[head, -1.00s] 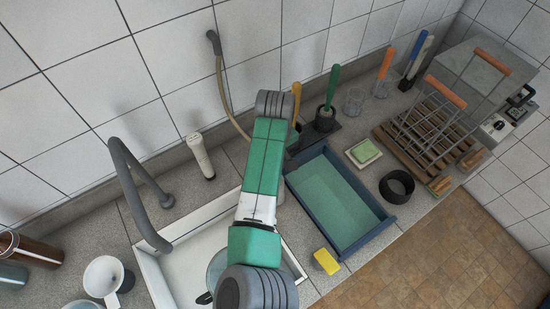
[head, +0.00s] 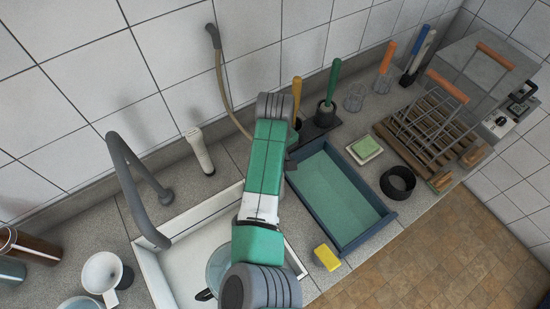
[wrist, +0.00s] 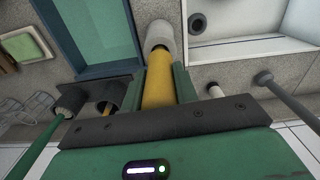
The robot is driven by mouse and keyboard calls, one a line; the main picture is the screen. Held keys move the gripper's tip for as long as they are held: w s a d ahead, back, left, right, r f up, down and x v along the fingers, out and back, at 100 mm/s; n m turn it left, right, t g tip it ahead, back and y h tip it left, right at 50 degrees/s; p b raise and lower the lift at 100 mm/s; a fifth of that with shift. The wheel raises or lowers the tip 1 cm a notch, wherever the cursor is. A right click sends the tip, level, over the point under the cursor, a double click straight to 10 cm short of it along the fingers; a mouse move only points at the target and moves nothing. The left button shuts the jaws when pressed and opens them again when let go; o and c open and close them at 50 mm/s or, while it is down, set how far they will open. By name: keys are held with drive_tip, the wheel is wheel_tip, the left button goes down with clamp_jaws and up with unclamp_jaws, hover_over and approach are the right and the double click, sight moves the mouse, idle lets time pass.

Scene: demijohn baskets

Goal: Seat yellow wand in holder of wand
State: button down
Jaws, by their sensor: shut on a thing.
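In the wrist view my gripper (wrist: 163,76) is shut on the yellow wand (wrist: 157,94), whose pale grey-white end (wrist: 161,36) points away from me above the counter, between tub and sink. In the head view my arm hides the grip. The dark wand holder (head: 322,131) stands by the wall; its cup with the green-handled wand (head: 333,80) also shows in the wrist view (wrist: 70,98). Beside it is a second dark cup (wrist: 113,91), with a bit of yellow at its edge. A yellow handle (head: 297,93) shows beside my arm; I cannot tell whether it is the held wand.
A blue tub (head: 341,200) lies right of my arm and a white sink (head: 190,262) below-left. A grey faucet (head: 135,175) and a pale upright cylinder (head: 200,152) stand left. A soap dish (head: 365,150), a black ring (head: 397,182) and a wooden rack (head: 425,135) are right.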

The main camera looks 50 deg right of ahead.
drive_tip(key=shift+f, duration=0.5)
drive_tip(key=c, duration=1)
unclamp_jaws()
wheel_tip(320, 180, up, 8)
drive_tip(key=shift+f, duration=0.1)
